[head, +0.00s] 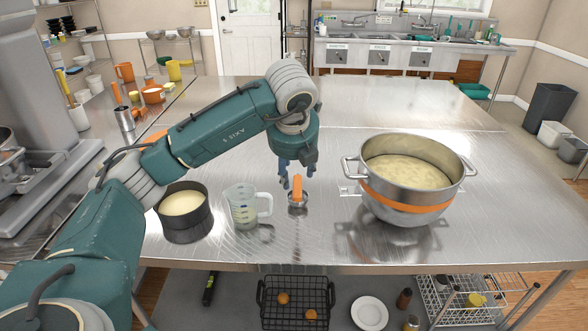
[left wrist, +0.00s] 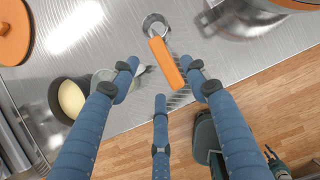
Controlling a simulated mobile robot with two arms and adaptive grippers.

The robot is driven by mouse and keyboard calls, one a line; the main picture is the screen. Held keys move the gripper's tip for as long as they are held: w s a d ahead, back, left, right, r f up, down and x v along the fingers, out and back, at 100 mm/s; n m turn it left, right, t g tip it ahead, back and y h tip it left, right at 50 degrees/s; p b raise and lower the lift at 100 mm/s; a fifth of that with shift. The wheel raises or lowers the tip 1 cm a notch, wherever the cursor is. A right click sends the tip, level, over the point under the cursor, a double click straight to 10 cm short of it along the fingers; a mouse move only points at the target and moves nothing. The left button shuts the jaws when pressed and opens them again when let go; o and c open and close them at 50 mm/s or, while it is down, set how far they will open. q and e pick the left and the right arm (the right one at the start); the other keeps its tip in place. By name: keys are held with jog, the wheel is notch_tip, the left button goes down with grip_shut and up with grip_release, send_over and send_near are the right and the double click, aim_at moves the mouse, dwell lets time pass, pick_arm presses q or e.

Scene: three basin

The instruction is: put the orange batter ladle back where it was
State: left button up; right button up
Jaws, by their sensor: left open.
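My left gripper (head: 290,184) is open and just above and behind the ladle in the head view. In the left wrist view its three blue fingers (left wrist: 163,84) are spread around the handle's near end, apparently not touching it.
A large steel bowl (head: 408,217) of batter with an orange band stands to the right. A clear measuring jug (head: 243,204) and a dark round pan (head: 186,230) of batter stand to the left. The table behind and in front of the ladle (head: 300,242) is clear.

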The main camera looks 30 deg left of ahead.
pick_arm(q)
jog(key=shift+b+v, duration=0.35)
jog(key=shift+v, duration=1.65)
